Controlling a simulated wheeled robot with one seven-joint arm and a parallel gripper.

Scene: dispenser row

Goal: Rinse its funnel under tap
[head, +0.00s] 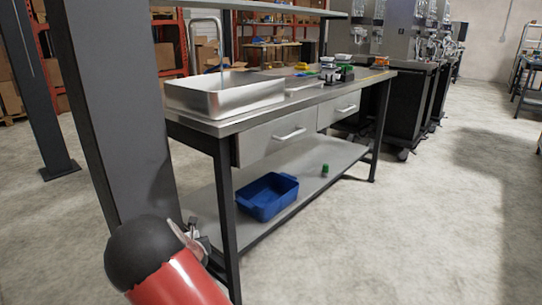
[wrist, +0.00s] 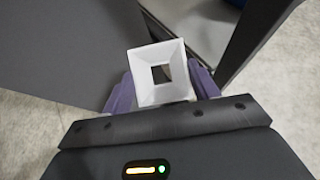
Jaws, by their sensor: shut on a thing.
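In the wrist view a white square funnel (wrist: 144,62) with a square hole in its middle sits between the two purple fingers of my gripper (wrist: 160,88). The gripper is shut on it. In the head view the tap (head: 206,38) is a tall curved metal spout at the back of a steel basin (head: 225,104). The basin stands at the left end of the workbench (head: 290,108). My arm shows at the lower left of the head view, below and in front of the basin. The gripper and funnel are not clearly seen there.
A dark post (head: 118,110) stands at the bench's left end, close to my arm. A blue bin (head: 267,196) and a small green item (head: 325,170) are on the lower shelf. Dispensers (head: 402,70) stand at the back right. The floor at the right is clear.

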